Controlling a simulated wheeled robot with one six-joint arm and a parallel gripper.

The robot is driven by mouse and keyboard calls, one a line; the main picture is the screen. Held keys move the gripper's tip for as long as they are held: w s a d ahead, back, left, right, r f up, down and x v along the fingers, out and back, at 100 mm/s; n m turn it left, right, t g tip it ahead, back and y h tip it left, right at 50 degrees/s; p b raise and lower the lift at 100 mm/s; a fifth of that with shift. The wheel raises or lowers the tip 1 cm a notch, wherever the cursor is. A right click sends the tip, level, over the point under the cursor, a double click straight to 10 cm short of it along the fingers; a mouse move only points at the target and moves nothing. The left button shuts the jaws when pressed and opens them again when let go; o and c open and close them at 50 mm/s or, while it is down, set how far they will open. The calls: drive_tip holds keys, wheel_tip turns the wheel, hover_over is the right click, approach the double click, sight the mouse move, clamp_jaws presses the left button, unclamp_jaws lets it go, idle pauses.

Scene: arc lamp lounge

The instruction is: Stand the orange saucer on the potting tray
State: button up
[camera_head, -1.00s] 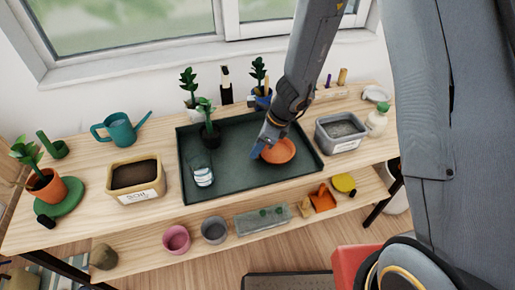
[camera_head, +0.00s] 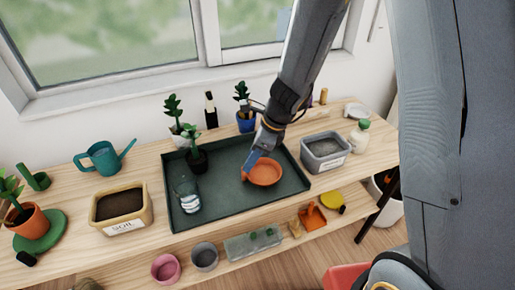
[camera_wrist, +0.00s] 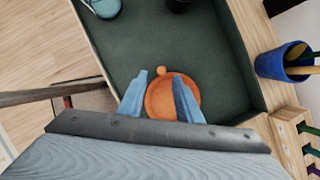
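The orange saucer (camera_head: 265,172) lies in the right part of the dark green potting tray (camera_head: 225,210), its hollow facing up. A small orange knob shows at its edge, clearest in the wrist view, where the saucer (camera_wrist: 160,103) appears between my fingers. My gripper (camera_head: 249,166) is low over the tray at the saucer's left edge. In the wrist view my gripper (camera_wrist: 160,92) has its two blue fingers spread apart, with the right finger covering part of the saucer. I cannot tell whether the fingertips touch it.
A glass jar (camera_head: 186,195) and a dark potted plant (camera_head: 196,158) stand in the tray's left part. A soil box (camera_head: 120,210) is left of the tray, a grey bin (camera_head: 325,150) right of it. A blue pot (camera_head: 246,123) stands behind. The tray's front middle is clear.

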drive_tip(key=s+d+r+n+h, duration=0.2)
drive_tip(key=s+d+r+n, duration=0.3)
drive_tip(key=d+n, duration=0.3)
drive_tip(key=s+d+r+n+h, duration=0.2)
drive_tip(key=s+d+r+n, duration=0.3)
drive_tip(key=n, duration=0.8)
drive_tip(key=s+d, duration=0.2)
drive_tip(key=d, duration=0.1)
drive_tip(key=shift+r+t, duration=0.2)
drive_tip(key=shift+t, duration=0.1)
drive_tip(key=shift+d, duration=0.1)
